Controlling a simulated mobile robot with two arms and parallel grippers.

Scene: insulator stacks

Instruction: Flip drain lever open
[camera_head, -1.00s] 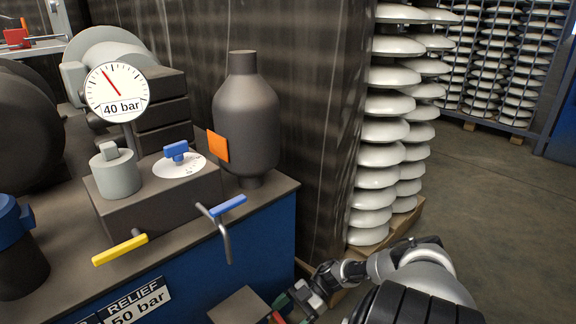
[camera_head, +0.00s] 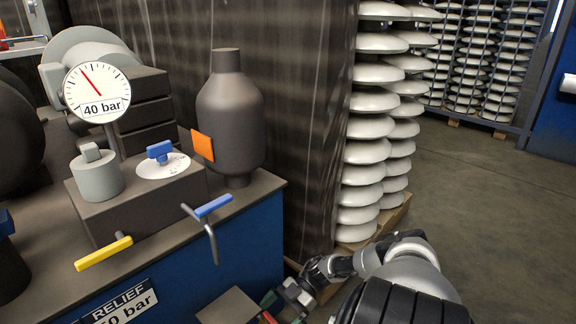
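A blue lever (camera_head: 213,206) sits on a bent grey pipe (camera_head: 212,243) at the front of the bench, its handle pointing right and slightly up. A yellow lever (camera_head: 104,253) sticks out from the front of the dark valve block (camera_head: 136,207). No label marks either one as the drain lever. My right gripper (camera_head: 282,304) is low at the bottom edge, below and right of the blue lever and apart from it. It is small and partly cut off, so its opening is unclear. My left gripper is out of view.
A blue knob (camera_head: 159,151) sits on a white dial (camera_head: 163,166), near a dark bottle-shaped vessel (camera_head: 230,120) with an orange tag (camera_head: 202,145). Stacked white insulators (camera_head: 366,150) stand right of the bench. Open floor (camera_head: 480,210) lies further right.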

